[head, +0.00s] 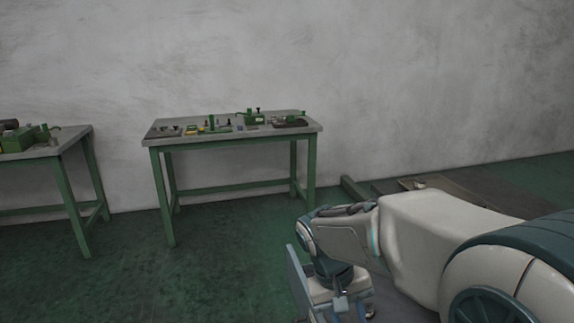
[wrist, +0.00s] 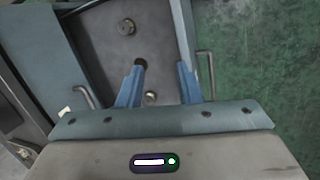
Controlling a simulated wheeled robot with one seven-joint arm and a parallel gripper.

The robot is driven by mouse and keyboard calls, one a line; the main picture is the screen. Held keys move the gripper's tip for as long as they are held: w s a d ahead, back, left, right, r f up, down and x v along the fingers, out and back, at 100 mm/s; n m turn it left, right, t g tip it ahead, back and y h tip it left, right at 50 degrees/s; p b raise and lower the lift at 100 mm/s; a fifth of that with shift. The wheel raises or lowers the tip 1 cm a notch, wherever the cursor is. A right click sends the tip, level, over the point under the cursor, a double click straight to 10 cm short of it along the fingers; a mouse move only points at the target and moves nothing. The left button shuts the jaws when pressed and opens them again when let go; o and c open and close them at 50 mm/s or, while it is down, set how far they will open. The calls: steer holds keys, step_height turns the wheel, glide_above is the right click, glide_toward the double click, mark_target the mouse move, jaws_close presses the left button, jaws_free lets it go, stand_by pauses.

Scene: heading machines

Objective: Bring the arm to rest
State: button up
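My arm (head: 420,235) reaches in from the lower right of the head view, with its wrist bent down. My gripper (wrist: 160,70) shows in the wrist view with its two blue fingers apart and nothing held between them. It points down over a grey surface with round bolt heads (wrist: 127,27). I cannot tell how far the fingertips are from that surface, or whether they touch it. In the head view the fingertips are hard to make out.
A green-legged table (head: 235,138) with small green parts and tools stands against the wall. Another table (head: 67,140) with a green device stands at the left edge. Green floor (head: 120,275) is clear before them. A dark flat plate (head: 440,192) lies at the right.

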steer(key=s+d+r+m+t+y+p, duration=0.1)
steer(key=s+d+r+t+y+p, duration=0.2)
steer(key=s+r+p, duration=0.5)
step_height(320, 180, up, 3)
steer(key=shift+s+r+t+y, duration=0.15)
steer(key=shift+s+t+y, duration=0.15)
steer(key=shift+s, duration=0.25)
stand_by(0.5)
